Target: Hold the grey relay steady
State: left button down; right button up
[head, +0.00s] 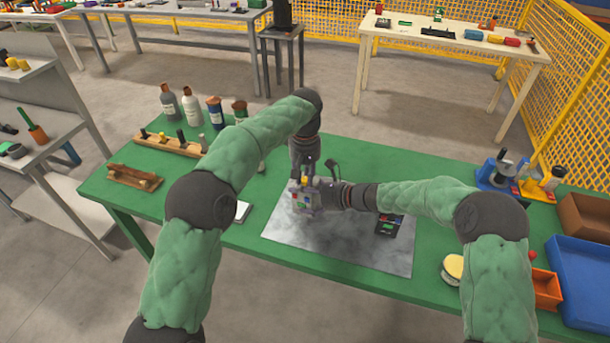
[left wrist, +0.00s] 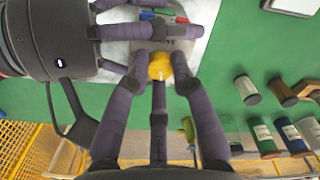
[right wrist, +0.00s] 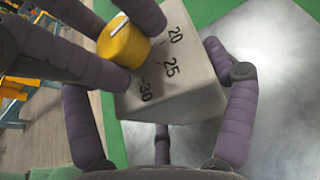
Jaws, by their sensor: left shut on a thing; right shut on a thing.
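The grey relay (head: 306,200) is a box held above the grey metallic mat (head: 285,240). In the right wrist view the relay (right wrist: 185,75) is tilted and shows the numbers 20, 25 and 30 beside a yellow knob (right wrist: 123,42). My right gripper (head: 322,195) reaches in from the right and is shut on the relay's body. My left gripper (head: 305,172) comes down from above. In the left wrist view its fingers are closed around the yellow knob (left wrist: 160,66). Red, green and blue parts show on another face of the relay.
A black device (head: 388,225) lies on the mat's right side. Bottles (head: 191,105) and a wooden rack (head: 168,143) stand at the left back of the green table (head: 330,150). A yellow-and-white round item (head: 453,268), an orange bin (head: 546,288) and a blue bin (head: 585,265) are at right.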

aim_at(305, 179)
pick_arm(q)
jog(key=m, duration=0.3)
jog(key=shift+m, duration=2.1)
jog(key=c, duration=1.1)
grip_release()
jog(key=shift+o, duration=0.2)
jog(key=shift+r, duration=0.1)
jog(key=shift+r, duration=3.85)
